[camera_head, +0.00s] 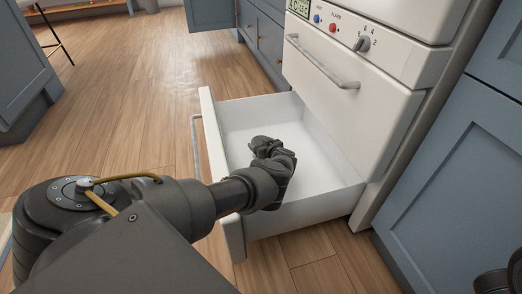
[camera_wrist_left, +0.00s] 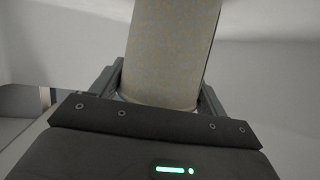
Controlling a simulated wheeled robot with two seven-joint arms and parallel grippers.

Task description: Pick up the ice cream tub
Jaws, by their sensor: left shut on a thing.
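My left gripper (camera_head: 266,147) reaches down into the open white drawer (camera_head: 233,222) of the white appliance. In the left wrist view, a pale beige, speckled tub (camera_wrist_left: 168,50) with rounded sides stands between the two dark fingers of the left gripper (camera_wrist_left: 160,85). One finger is on each side of it, and the gripper is shut on it. I take this to be the ice cream tub. In the head view it is hidden behind my gripper and wrist.
The appliance (camera_head: 345,110) has a bar handle above the drawer and knobs higher up. The drawer's walls surround my gripper. Blue cabinets (camera_head: 455,190) stand at the right, with others at the back and left. The wooden floor (camera_head: 140,110) left of the drawer is clear.

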